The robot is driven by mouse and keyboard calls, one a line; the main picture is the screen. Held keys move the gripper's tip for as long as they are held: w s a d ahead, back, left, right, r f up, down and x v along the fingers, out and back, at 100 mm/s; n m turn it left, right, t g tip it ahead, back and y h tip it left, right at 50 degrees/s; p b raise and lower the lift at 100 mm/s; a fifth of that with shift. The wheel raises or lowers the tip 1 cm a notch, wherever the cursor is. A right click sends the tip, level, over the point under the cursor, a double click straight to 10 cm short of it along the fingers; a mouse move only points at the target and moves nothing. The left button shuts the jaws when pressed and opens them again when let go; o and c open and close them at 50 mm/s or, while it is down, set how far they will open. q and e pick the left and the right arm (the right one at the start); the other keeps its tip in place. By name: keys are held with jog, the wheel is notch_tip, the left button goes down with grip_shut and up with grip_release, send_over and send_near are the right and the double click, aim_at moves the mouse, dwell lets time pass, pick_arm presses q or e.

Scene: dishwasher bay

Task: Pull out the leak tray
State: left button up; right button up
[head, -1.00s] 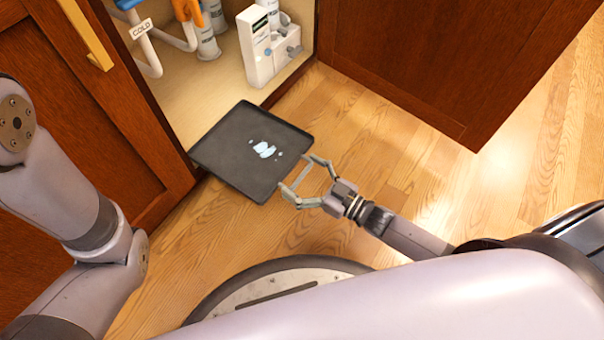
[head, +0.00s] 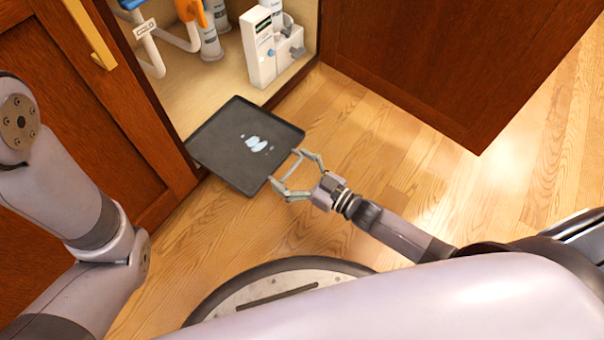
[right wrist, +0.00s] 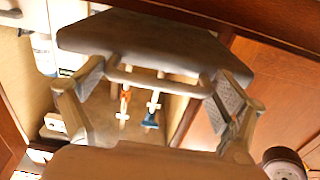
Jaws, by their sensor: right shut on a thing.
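The leak tray (head: 215,135) is a dark, flat square tray with a low rim and pale blue puddles on it. It is mostly out in front of the open cabinet, over the wood floor, with its far side by the cabinet opening. My right gripper (head: 284,168) is at its near right edge, shut on the tray's handle. In the right wrist view the tray's underside (right wrist: 150,40) and the bar handle (right wrist: 160,84) show, with the gripper's fingers (right wrist: 160,78) at both ends of the bar. My left gripper is out of view.
The cabinet floor (head: 190,95) holds a white device (head: 262,55) at the right and white pipes (head: 150,45) at the back left. An open wooden door (head: 430,60) stands at the right. The wood floor (head: 390,150) is clear there.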

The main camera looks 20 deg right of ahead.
jog(key=shift+w+a+f, duration=0.1)
jog(key=shift+w+a, duration=0.1)
jog(key=shift+w, duration=0.2)
jog(key=o, duration=1.4)
jog(key=shift+o, duration=0.2)
jog(key=shift+s, duration=0.1)
jog(key=v, duration=1.2)
jog(key=shift+d, duration=0.1)
